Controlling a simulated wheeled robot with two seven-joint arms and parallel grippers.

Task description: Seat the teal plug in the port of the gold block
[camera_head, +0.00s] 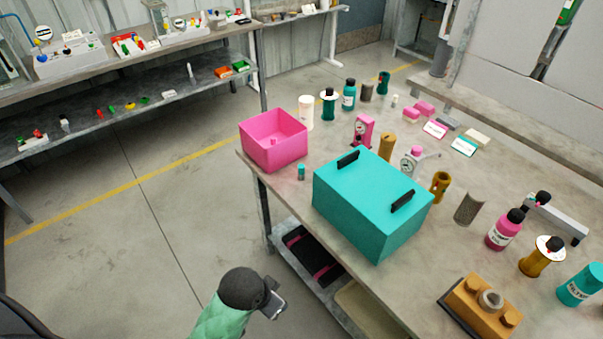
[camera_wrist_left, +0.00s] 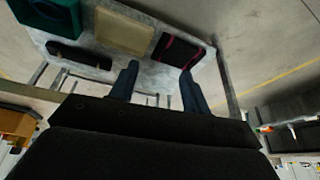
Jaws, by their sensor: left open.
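The gold block (camera_head: 484,306) stands on a dark base at the front right of the table, with a round grey port (camera_head: 490,299) on its top between gold knobs. A small teal plug (camera_head: 301,172) stands upright on the table, in front of the pink bin and left of the teal box. My left gripper (camera_head: 274,303) is off the table's front edge, apart from both. In the left wrist view its two dark fingers (camera_wrist_left: 160,88) are spread with nothing between them. My right gripper is not in view.
A large teal box (camera_head: 365,205) with black handles stands between the plug and the gold block. The pink bin (camera_head: 273,140) is at the table's left corner. Several bottles, cylinders and a pink gauge (camera_head: 364,130) crowd behind. A lower shelf holds a black tray (camera_wrist_left: 178,53).

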